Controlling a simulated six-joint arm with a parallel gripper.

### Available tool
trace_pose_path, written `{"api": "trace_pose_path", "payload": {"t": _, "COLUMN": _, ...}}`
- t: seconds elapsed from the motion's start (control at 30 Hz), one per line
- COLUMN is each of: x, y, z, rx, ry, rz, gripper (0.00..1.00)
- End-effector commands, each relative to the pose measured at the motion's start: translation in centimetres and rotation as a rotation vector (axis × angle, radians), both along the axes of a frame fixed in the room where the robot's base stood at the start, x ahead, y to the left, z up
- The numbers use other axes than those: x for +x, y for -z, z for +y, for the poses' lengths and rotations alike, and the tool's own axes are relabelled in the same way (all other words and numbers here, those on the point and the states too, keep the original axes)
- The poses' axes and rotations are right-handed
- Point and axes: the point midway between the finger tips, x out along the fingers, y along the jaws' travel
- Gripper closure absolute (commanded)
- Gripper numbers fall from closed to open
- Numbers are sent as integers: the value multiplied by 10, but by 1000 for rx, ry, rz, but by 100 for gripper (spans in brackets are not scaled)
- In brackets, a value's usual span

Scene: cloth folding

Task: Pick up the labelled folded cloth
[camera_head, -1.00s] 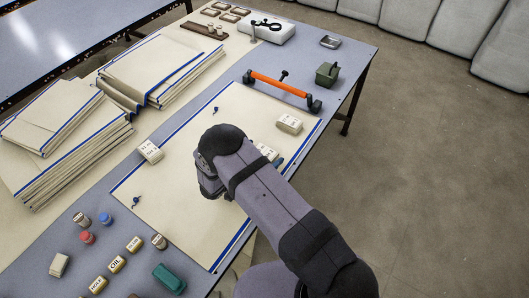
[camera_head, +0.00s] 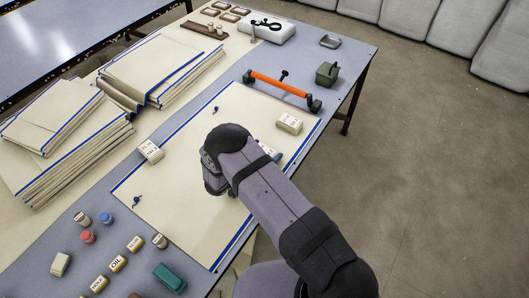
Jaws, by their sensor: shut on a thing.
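A large flat cream cloth (camera_head: 185,215) with blue edges lies on the worktable. Small pale blocks with dark marks lie on it, one at its left edge (camera_head: 151,151) and one near its far right corner (camera_head: 289,123). I cannot tell which piece is the labelled folded cloth. My gripper (camera_head: 222,190) is low over the middle of the cloth, mostly hidden by my dark wrist. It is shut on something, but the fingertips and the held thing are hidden. A pale and bluish item (camera_head: 275,156) shows partly behind my arm.
Stacks of cream folded sheets (camera_head: 75,135) stand at the left. Small jars and labelled blocks (camera_head: 117,263) and a green block (camera_head: 169,278) lie at the near edge. An orange-handled bar (camera_head: 278,85) and a green box (camera_head: 327,74) stand beyond the cloth.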

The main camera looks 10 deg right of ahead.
Motion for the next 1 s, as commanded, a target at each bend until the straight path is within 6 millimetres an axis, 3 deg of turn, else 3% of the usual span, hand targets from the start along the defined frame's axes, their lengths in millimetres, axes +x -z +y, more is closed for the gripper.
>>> {"api": "trace_pose_path", "payload": {"t": 0.27, "x": 1, "y": -15, "z": 0, "rx": 1, "ry": 0, "rz": -3, "gripper": 48}}
{"api": "trace_pose_path", "payload": {"t": 0.73, "x": 0, "y": -80, "z": 0, "rx": 1, "ry": 0, "rz": -3, "gripper": 48}}
{"api": "trace_pose_path", "payload": {"t": 1.0, "x": 0, "y": -98, "z": 0, "rx": 1, "ry": 0, "rz": -1, "gripper": 48}}
